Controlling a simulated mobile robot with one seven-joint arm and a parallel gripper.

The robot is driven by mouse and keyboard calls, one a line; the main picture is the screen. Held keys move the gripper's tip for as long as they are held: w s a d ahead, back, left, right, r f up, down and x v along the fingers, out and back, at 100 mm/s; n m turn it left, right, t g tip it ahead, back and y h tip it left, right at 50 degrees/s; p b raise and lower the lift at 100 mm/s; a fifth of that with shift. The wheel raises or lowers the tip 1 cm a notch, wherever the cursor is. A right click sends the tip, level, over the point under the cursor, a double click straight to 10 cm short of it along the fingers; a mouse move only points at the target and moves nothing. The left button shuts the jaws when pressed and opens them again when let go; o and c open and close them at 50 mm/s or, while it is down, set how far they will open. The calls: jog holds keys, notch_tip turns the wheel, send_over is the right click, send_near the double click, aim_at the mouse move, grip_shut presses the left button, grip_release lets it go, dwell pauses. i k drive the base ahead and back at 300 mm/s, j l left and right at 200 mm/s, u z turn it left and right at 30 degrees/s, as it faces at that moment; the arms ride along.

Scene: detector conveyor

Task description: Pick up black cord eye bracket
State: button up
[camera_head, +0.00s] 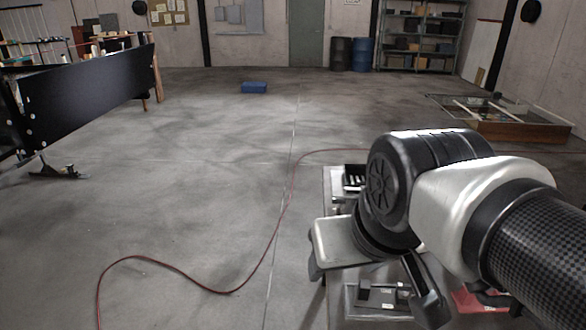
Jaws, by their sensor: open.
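My gripper (372,286) is at the lower right in the head view, low over a grey workbench-like surface (338,190). Its two dark fingers are spread apart, with nothing seen between them. A small black bracket-like part (382,297) lies in a grey tray (352,306) just below the gripper, close to the right finger. It may be the black cord eye bracket, but I cannot tell for sure. My arm and wrist hide much of the surface behind and to the right.
Another black item (353,178) lies at the surface's far end. A red item (470,300) is partly hidden beside my arm. A dark conveyor-like panel (90,95) stands at left. A red cable (200,287) crosses the floor. A blue box (254,88) sits farther off on open floor.

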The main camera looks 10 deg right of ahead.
aim_at(365, 295)
jog(key=i+j+z, duration=0.15)
jog(key=z, duration=0.25)
jog(key=j+z, duration=0.4)
jog(key=i+j+z, duration=0.15)
jog(key=z, duration=0.25)
jog(key=j, duration=0.05)
